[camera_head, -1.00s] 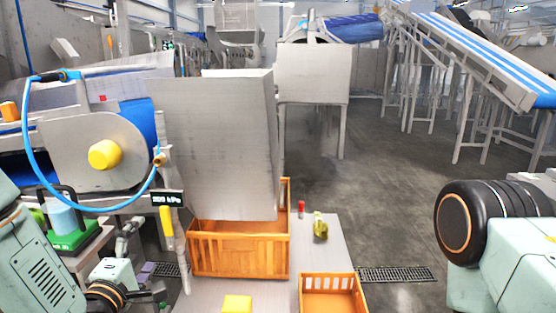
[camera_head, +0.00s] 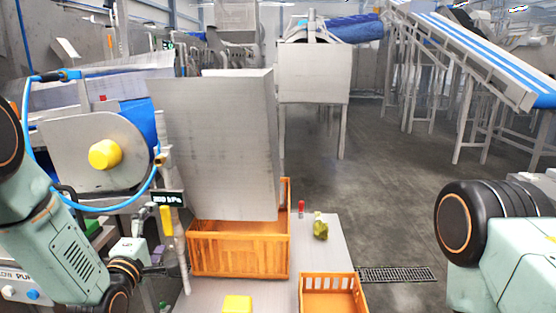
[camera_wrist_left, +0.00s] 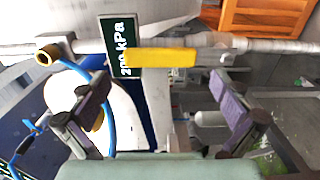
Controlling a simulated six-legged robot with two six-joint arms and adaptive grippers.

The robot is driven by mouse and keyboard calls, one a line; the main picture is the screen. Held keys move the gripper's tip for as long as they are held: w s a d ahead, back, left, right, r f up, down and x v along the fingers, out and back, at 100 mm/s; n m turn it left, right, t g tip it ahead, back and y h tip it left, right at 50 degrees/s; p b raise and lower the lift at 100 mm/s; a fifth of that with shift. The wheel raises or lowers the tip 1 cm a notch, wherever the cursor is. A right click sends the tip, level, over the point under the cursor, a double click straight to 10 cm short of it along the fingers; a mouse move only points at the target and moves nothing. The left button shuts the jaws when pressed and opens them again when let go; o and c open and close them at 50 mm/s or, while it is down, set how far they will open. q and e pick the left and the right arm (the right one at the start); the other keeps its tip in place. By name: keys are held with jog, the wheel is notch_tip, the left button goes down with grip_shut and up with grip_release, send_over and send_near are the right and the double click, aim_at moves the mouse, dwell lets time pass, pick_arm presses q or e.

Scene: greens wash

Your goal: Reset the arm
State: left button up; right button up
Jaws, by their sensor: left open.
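My left arm comes in from the left in the head view, its gripper (camera_head: 158,270) low and just left of the large orange crate (camera_head: 240,255). In the left wrist view the two dark pads of the left gripper (camera_wrist_left: 165,112) stand wide apart with nothing held between them. Beyond them are a pale pipe (camera_wrist_left: 275,45), a yellow handle (camera_wrist_left: 160,57) and a dark pressure display (camera_wrist_left: 122,45). Only a black joint and pale links of my right arm show at the right edge of the head view; its gripper is outside the frame.
A grey metal chute (camera_head: 215,145) stands over the large crate. A smaller orange crate (camera_head: 333,293), a yellow block (camera_head: 237,304) and a green-yellow item (camera_head: 320,230) are on the table (camera_head: 335,255). A blue hose (camera_head: 100,208) loops beside the left arm. Open floor lies to the right.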

pick_arm(q)
jog(key=shift+w+d+r+m+p, duration=0.1)
jog(key=shift+w+d+m+p, duration=0.35)
jog(key=shift+w+d+m, duration=0.3)
jog(key=d+f+m+b, duration=0.1)
jog(key=d+f+m, duration=0.6)
jog(key=m, duration=0.9)
jog(key=shift+d+m+b, duration=0.25)
jog(key=shift+m+b, duration=0.05)
jog(key=shift+m, duration=0.05)
jog(key=shift+s, duration=0.1)
